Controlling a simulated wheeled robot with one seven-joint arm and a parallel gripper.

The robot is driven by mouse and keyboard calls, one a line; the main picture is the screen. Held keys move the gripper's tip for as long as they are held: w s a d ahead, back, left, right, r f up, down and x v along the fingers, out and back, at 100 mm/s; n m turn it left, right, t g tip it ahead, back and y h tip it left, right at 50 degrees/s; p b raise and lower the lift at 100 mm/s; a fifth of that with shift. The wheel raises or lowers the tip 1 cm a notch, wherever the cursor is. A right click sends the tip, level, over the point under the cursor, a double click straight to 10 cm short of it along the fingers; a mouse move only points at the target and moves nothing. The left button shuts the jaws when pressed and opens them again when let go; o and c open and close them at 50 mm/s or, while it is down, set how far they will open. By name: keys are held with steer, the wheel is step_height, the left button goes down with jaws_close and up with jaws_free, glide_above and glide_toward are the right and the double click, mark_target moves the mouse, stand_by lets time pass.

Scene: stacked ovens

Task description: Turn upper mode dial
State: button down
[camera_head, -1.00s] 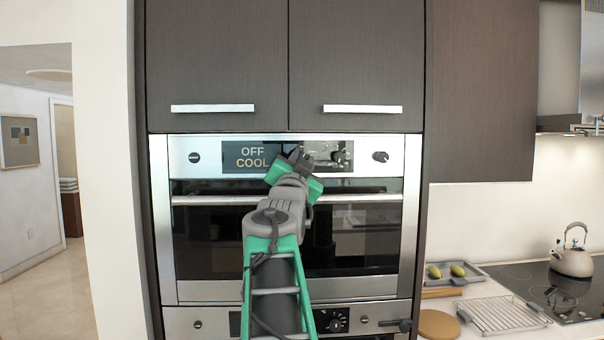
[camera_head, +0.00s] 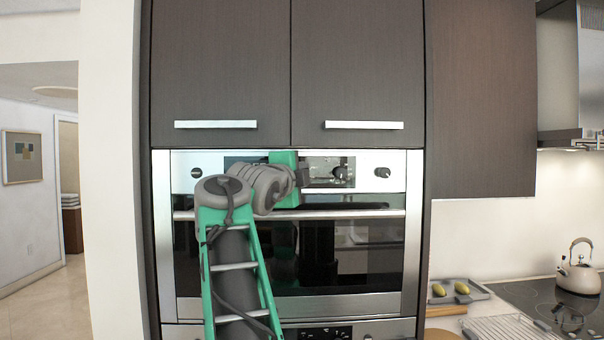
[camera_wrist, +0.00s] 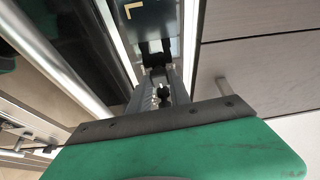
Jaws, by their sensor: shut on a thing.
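The upper oven's mode dial (camera_head: 340,173) is a dark round knob on the glossy control panel, right of the display. My gripper (camera_head: 310,177) comes in from the left against this panel, its green palm upright beside it. In the wrist view, the gripper (camera_wrist: 156,52) reaches to the dark panel (camera_wrist: 152,15), its black tips close together on a dark part that I take for the dial. The contact itself is mostly hidden, and the dial's pointer cannot be read. My wrist covers most of the display.
Another knob (camera_head: 382,172) sits at the panel's right, and one (camera_head: 196,172) at its left. The oven's bar handle (camera_head: 355,213) runs just below. Cabinet handles (camera_head: 363,125) are above. A counter with a tray (camera_head: 477,293) and a kettle (camera_head: 578,275) is at the right.

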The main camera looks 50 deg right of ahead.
steer(key=m, duration=0.2)
steer(key=m+y+p, duration=0.1)
steer(key=shift+r+m+y, duration=0.3)
steer(key=shift+m, duration=0.1)
steer(key=shift+m+y+p, duration=0.4)
steer(key=shift+m+p, duration=0.1)
steer(key=shift+m, duration=0.4)
steer(key=shift+f, duration=0.1)
steer(key=c, duration=1.2)
jaws_free()
steer(key=v, duration=0.7)
steer(key=shift+a+b, duration=0.35)
steer(key=shift+b, duration=0.05)
steer(key=shift+s, duration=0.1)
